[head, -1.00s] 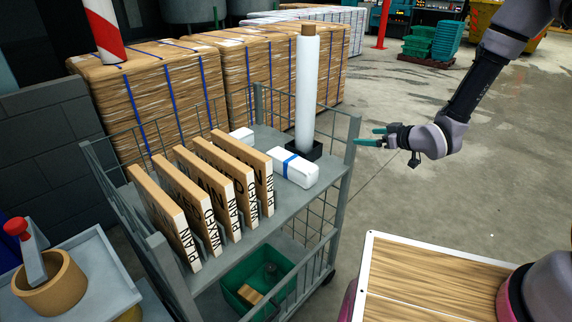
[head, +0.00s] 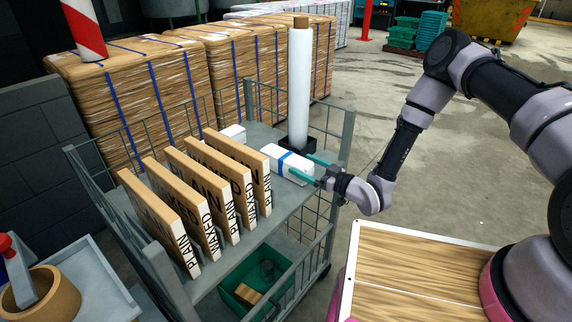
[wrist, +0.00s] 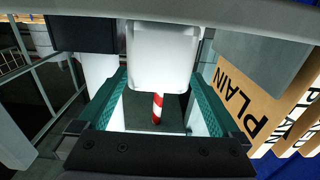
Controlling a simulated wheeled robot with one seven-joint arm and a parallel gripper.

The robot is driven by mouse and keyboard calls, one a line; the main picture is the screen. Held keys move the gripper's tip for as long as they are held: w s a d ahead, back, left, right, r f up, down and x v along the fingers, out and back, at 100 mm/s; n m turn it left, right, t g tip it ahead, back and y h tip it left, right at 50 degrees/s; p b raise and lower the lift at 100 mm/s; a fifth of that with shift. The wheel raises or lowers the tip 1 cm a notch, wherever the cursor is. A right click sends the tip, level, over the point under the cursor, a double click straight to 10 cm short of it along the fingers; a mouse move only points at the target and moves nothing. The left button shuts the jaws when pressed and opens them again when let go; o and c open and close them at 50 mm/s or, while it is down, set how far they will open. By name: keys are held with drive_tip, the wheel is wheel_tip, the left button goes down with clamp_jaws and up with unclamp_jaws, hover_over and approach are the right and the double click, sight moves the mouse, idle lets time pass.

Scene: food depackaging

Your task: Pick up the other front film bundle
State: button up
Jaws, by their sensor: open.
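The near white film bundle (head: 276,156) with a blue band lies on the cart's upper shelf, beside the base of the upright film roll. A second white bundle (head: 232,133) lies farther back, partly hidden by the boards. My gripper (head: 301,165) is at the near bundle's right end, its teal fingers apart. In the wrist view, the white bundle (wrist: 163,50) shows at the mouth of my open gripper (wrist: 160,74), between the fingertip lines. Whether either finger touches it, I cannot tell.
The upright white roll (head: 299,90) in its black base stands close behind the gripper. Several PLAIN and WAXED boards (head: 205,185) stand to the left. The cart's mesh side and corner post (head: 345,160) are near my wrist. A green crate (head: 245,285) sits on the lower shelf.

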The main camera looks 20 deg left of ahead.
sight(292, 158)
drive_tip(key=x, duration=0.5)
drive_tip(key=shift+w+a+f, duration=0.2)
drive_tip(key=shift+w+a, duration=0.1)
drive_tip(key=shift+c, duration=0.3)
drive_tip(key=c, duration=1.2)
